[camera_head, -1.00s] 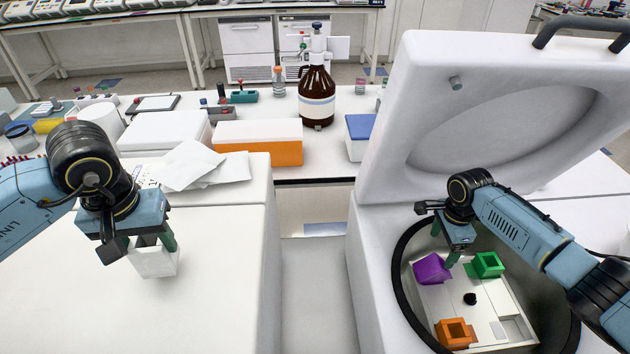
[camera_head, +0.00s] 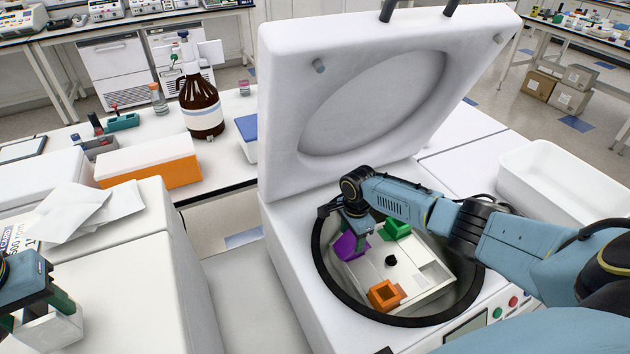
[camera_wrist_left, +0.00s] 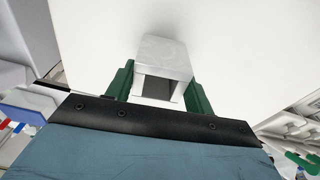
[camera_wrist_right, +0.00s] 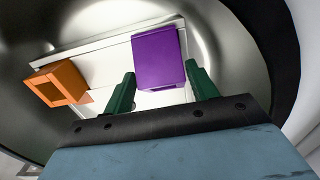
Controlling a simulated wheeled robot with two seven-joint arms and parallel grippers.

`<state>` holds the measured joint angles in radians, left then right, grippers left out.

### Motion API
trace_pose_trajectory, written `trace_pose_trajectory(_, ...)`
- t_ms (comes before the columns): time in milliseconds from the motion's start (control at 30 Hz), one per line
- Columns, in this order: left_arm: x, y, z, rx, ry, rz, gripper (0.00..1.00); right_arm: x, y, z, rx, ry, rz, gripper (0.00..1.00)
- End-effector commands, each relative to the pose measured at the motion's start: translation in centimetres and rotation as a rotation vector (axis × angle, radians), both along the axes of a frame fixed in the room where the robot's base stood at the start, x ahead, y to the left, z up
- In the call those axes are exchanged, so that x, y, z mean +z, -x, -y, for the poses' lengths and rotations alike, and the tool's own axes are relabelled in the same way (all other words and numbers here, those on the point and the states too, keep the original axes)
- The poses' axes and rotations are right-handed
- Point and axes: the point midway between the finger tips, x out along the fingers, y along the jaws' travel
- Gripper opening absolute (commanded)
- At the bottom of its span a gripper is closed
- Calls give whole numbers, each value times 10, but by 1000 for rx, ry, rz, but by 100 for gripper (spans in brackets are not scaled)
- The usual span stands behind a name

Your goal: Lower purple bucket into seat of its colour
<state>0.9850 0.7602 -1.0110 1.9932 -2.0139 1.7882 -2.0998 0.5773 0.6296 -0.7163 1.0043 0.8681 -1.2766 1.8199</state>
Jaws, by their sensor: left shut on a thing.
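The purple bucket (camera_head: 348,247) sits in the white rotor (camera_head: 408,262) inside the open centrifuge and looks turned relative to it. In the right wrist view the purple bucket (camera_wrist_right: 159,57) lies between the fingers of my right gripper (camera_wrist_right: 161,84), with a small gap visible beside it. In the head view my right gripper (camera_head: 357,234) is above it and partly hides it. An orange bucket (camera_head: 385,294) and a green bucket (camera_head: 397,229) are also in the rotor. My left gripper (camera_wrist_left: 160,88) is shut on a whitish bucket (camera_wrist_left: 163,57) above the left machine's top. The purple seat is hidden.
The bowl's black rim (camera_head: 338,302) surrounds the rotor, and the raised lid (camera_head: 290,140) stands behind it. A dark knob (camera_head: 391,261) sticks up mid-rotor. A white tub (camera_head: 560,190) stands at right. A brown bottle (camera_head: 203,105) and orange box (camera_head: 150,165) are on the back bench.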

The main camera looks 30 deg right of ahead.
Motion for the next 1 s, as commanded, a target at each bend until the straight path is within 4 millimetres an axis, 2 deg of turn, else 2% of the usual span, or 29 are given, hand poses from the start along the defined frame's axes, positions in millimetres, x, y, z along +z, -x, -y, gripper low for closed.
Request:
trace_pose_trajectory(67,1,0,0,0,1,2,19,0,0,0,0,0,0,47)
trace_pose_trajectory(400,1,0,0,0,1,2,19,0,0,0,0,0,0,3)
trace_pose_trajectory(467,1,0,0,0,1,2,19,1,-1,0,0,0,2,0)
trace_pose_trajectory(700,2,0,0,0,1,2,19,7,-1,0,0,-1,2,0)
trace_pose_trajectory(767,4,0,0,0,1,2,19,15,-1,0,0,-2,3,0)
trace_pose_trajectory(1000,12,0,0,0,1,2,19,63,-1,1,2,1,5,0)
